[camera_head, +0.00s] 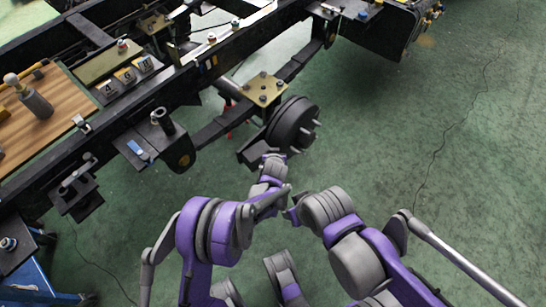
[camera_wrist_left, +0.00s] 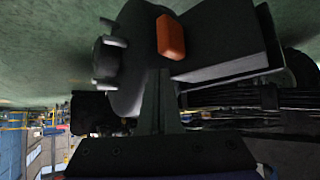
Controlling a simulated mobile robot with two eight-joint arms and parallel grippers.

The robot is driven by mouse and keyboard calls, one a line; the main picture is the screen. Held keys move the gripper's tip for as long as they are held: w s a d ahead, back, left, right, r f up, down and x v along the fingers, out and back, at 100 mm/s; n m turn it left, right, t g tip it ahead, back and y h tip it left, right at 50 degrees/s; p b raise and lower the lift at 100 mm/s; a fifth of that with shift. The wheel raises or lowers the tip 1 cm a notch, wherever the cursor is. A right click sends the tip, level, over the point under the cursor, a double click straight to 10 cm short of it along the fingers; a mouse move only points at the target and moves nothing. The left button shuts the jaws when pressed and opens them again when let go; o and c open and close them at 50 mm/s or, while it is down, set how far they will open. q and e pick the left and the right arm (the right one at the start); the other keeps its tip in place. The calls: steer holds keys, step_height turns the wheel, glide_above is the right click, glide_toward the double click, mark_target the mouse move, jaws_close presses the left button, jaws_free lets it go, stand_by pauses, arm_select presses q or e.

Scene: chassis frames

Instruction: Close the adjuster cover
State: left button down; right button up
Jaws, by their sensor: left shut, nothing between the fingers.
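A small orange rounded piece (camera_wrist_left: 170,37), which may be the adjuster cover, sits on the dark face of the wheel hub assembly in the left wrist view. I cannot tell whether it is open or shut. The dark hub drum (camera_head: 293,124) with studs stands at the end of the axle in the head view. My left gripper (camera_head: 273,158) is just below the hub. In the left wrist view its shut, empty fingers (camera_wrist_left: 160,75) point at the hub, with the tips close to the orange piece. Contact is unclear. My right gripper (camera_head: 291,213) is low in the middle, its fingers indistinct.
The black chassis frame (camera_head: 100,133) runs diagonally across the upper left. A brass-coloured plate (camera_head: 264,90) with bolts sits above the hub. A wooden board (camera_head: 50,117) with parts lies at the left. A blue cart (camera_head: 30,280) stands lower left. Green floor is clear at the right.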

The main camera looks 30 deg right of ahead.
arm_select(q)
steer(key=shift+w+d, duration=0.3)
steer(key=shift+w, duration=0.65)
